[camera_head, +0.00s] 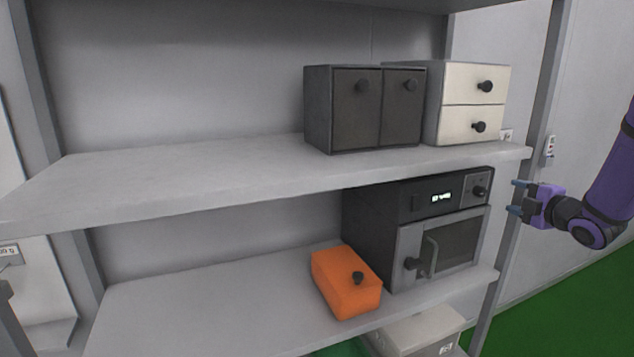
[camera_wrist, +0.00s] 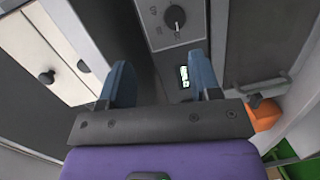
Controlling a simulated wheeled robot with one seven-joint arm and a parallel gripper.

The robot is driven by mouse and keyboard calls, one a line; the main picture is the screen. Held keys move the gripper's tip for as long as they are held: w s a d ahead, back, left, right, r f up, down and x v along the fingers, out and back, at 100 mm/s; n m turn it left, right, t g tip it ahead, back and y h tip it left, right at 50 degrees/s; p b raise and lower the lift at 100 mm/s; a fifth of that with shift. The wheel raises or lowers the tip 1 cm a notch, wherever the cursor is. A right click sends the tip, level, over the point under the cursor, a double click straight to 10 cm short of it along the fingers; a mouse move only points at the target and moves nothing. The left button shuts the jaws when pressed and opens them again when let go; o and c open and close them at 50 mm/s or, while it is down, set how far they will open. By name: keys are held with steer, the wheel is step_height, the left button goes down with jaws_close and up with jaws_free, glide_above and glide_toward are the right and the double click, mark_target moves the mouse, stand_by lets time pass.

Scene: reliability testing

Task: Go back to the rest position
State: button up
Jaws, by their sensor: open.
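My gripper (camera_head: 514,197) is at the right in the head view, in front of the shelf's right post and beside the oven's right end. It is purple with blue fingers, which are apart with nothing between them. In the wrist view my gripper (camera_wrist: 165,85) points toward the oven's control panel, with the knob (camera_wrist: 175,17) and the lit display (camera_wrist: 184,77) ahead of it. It does not appear to touch anything.
The oven (camera_head: 372,235) and an orange box (camera_head: 345,290) with a black knob stand on the lower shelf (camera_head: 200,310). A dark two-door cabinet (camera_head: 343,110) and a white two-drawer unit (camera_head: 470,100) stand on the upper shelf (camera_head: 180,180). Both shelves are bare at the left.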

steer(key=s+a+r+m+g+h, duration=0.5)
steer(key=s+a+r+m+h, duration=0.2)
steer(key=s+a+r+m, duration=0.35)
steer(key=s+a+m+g+y, duration=0.1)
steer(key=s+a+m+g, duration=0.2)
steer(key=s, duration=0.9)
steer(key=s+a+f+m+g+y, duration=0.1)
steer(key=s+a+m, duration=0.5)
steer(key=s, duration=0.6)
steer(key=shift+s+a+g+y, duration=0.35)
steer(key=shift+a+g+y, duration=0.3)
steer(key=shift+g, duration=0.45)
